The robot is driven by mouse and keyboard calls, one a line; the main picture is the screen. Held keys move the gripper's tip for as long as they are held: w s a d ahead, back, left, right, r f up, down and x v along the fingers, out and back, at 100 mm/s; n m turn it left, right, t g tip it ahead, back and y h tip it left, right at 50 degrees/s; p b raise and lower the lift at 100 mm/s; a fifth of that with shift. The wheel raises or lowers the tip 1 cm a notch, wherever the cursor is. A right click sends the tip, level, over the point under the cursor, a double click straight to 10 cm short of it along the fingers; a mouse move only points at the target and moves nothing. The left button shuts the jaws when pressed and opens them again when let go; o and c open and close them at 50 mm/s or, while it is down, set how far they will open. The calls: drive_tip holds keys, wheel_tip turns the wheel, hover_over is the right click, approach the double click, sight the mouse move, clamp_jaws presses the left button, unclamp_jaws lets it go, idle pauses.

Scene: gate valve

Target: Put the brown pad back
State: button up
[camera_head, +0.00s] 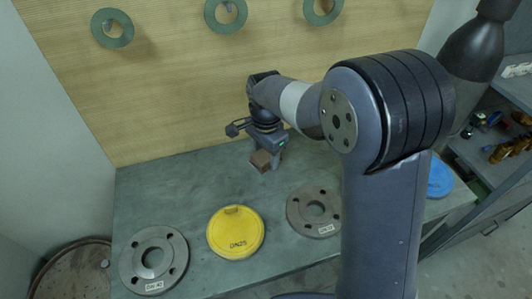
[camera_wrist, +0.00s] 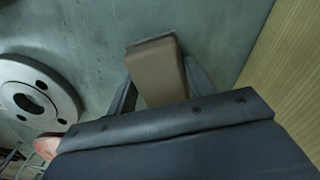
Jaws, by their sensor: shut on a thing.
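The brown pad (camera_head: 261,161) is a small brown block held in my gripper (camera_head: 265,158) over the back middle of the green-grey bench (camera_head: 180,185). In the wrist view the pad (camera_wrist: 158,72) sticks out between the two dark fingers of my gripper (camera_wrist: 156,88). The fingers are shut on its sides. Its near end is hidden behind the gripper body. I cannot tell whether the pad touches the bench.
A yellow DN25 disc (camera_head: 236,232) lies in front of the gripper, between two grey flanges (camera_head: 153,262) (camera_head: 315,209). A blue disc (camera_head: 439,179) is at right. Several green rings (camera_head: 112,28) are on the wooden back wall. A shelf (camera_head: 490,150) with fittings stands at right.

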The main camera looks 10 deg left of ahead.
sight(266, 154)
drive_tip(key=o, duration=0.9)
drive_tip(key=shift+f, duration=0.1)
drive_tip(key=shift+o, duration=0.2)
wheel_tip(266, 154, up, 12)
drive_tip(key=shift+r, duration=0.2)
drive_tip(key=shift+f, duration=0.1)
wheel_tip(266, 154, down, 13)
drive_tip(key=shift+r, duration=0.1)
wheel_tip(266, 154, up, 3)
drive_tip(key=shift+r, duration=0.6)
drive_tip(key=shift+f, duration=0.1)
